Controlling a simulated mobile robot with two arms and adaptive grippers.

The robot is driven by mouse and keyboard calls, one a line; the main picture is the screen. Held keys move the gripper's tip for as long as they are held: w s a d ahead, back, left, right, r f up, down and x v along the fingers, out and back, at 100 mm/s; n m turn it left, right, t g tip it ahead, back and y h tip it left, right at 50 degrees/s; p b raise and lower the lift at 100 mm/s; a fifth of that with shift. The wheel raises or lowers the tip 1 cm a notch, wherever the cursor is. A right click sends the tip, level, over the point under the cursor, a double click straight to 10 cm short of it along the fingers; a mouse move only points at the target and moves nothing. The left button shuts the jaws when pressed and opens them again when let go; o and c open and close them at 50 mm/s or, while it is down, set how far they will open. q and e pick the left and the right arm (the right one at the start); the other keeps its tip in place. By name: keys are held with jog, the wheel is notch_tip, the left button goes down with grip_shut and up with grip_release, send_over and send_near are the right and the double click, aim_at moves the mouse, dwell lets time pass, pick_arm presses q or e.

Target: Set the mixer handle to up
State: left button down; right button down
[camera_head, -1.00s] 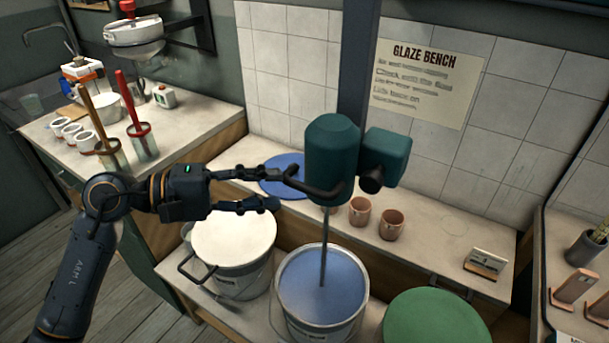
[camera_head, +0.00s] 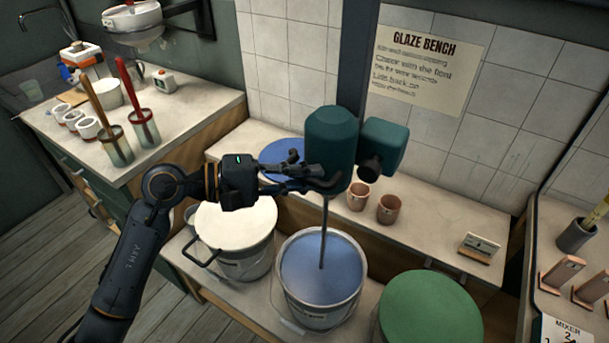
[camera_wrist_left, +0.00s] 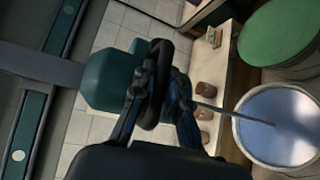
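The teal mixer (camera_head: 331,140) hangs on a dark column over a bucket of blue glaze (camera_head: 322,275), with its rod reaching down into the liquid. Its dark handle (camera_head: 330,185) is at the lower front of the motor body, partly hidden by my fingers. In the left wrist view the handle (camera_wrist_left: 156,82) shows as a black loop between my two fingers. My left gripper (camera_head: 302,176) has its fingers drawn in close on both sides of the handle and looks shut on it; it also shows in the wrist view (camera_wrist_left: 162,88). My right gripper is not in view.
A white-topped bucket (camera_head: 235,222) stands below my left gripper, and a green lid (camera_head: 430,312) is right of the glaze bucket. A blue disc (camera_head: 284,158) and two clay cups (camera_head: 390,208) sit on the ledge behind. The tiled wall is close behind the mixer.

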pick_arm(q)
notch_tip(320, 180, up, 20)
jog(key=p, duration=0.1)
jog(key=shift+f+p, duration=0.25)
jog(key=shift+p, duration=0.05)
dwell(0.4)
jog(key=c, duration=1.3)
grip_release()
jog(key=shift+c, duration=0.2)
jog(key=shift+a, duration=0.15)
jog(key=v, duration=1.2)
jog(key=shift+s, duration=0.1)
